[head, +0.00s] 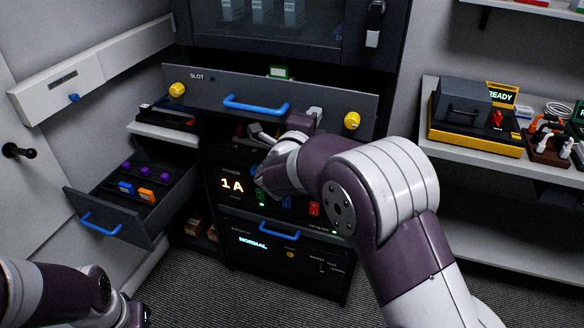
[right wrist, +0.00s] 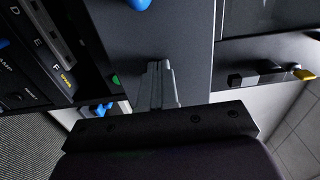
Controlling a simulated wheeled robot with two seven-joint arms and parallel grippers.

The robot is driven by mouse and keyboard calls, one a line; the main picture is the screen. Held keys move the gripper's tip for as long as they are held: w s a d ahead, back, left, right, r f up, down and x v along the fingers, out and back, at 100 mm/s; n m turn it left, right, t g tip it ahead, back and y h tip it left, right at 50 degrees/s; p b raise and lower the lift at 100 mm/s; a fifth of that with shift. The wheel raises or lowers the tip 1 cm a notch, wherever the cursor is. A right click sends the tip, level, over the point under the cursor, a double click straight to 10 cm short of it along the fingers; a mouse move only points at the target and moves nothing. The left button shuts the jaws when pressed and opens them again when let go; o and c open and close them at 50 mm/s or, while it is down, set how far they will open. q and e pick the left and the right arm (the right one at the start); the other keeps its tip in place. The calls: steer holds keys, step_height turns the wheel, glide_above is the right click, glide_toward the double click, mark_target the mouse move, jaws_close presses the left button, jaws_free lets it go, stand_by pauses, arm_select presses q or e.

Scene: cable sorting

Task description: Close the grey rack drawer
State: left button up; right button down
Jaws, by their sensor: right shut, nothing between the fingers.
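The grey rack drawer (head: 215,98) has a wide dark-grey front with a blue handle (head: 257,105), a "SLOT" label and a yellow knob near each end. It appears to stand out from the rack, in front of the cabinet behind it.
Below are a power unit (head: 232,184) reading "1A" and a unit with a blue handle (head: 279,230). At left, another drawer (head: 143,230) is open, holding purple, blue and orange pieces. At right, a shelf (head: 480,148) carries a yellow-black device and cables.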

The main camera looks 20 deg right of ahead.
steer(key=x, duration=1.1)
steer(key=shift+w+d+b, duration=0.2)
steer(key=shift+w+b, duration=0.1)
steer(key=shift+w, duration=0.05)
steer(key=shift+r, duration=0.3)
